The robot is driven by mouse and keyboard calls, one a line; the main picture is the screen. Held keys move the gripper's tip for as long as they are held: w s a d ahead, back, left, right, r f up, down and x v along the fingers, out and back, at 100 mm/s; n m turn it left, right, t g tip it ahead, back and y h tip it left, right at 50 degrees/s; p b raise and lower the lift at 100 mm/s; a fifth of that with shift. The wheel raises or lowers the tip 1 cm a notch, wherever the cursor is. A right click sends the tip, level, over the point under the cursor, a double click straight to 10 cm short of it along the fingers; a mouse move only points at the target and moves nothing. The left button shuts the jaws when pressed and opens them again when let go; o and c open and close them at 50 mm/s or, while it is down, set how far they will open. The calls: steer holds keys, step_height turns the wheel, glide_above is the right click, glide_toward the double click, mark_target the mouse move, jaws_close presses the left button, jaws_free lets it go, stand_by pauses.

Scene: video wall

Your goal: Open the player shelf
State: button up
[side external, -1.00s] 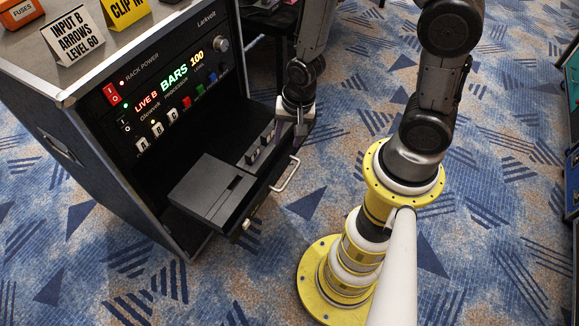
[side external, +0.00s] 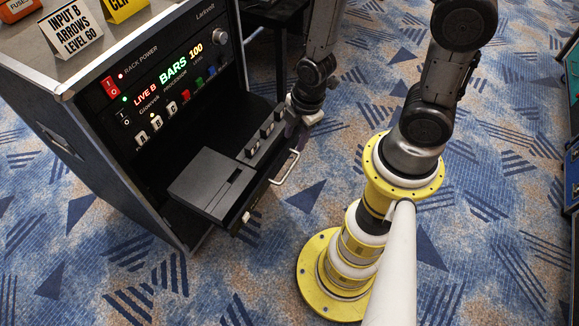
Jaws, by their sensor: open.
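The player shelf (side external: 232,222) is a black tray pulled out of the lower opening of the rack. It carries a flat dark player (side external: 212,185) and a raised row of small black blocks (side external: 264,132). A pale bar handle (side external: 286,168) is fixed to its front edge. My gripper (side external: 299,128) is open at the shelf's far right end, above and behind the handle. Its fingers are small and partly dark against the shelf, and I cannot tell whether they touch it. The handle shows clear of the fingers.
Tent signs (side external: 72,30) and an orange box (side external: 17,8) stand on top. Patterned carpet (side external: 310,200) lies open in front. Dark cabinets (side external: 572,130) edge the right.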

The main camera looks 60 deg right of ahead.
steer(key=n, duration=0.5)
glide_toward(288, 171)
steer(key=f, duration=0.5)
steer(key=w+f, duration=0.1)
steer(key=f, duration=0.1)
steer(key=shift+f, duration=0.3)
steer(key=shift+c, duration=0.3)
steer(key=shift+w, duration=0.1)
jaws_close()
stand_by(0.8)
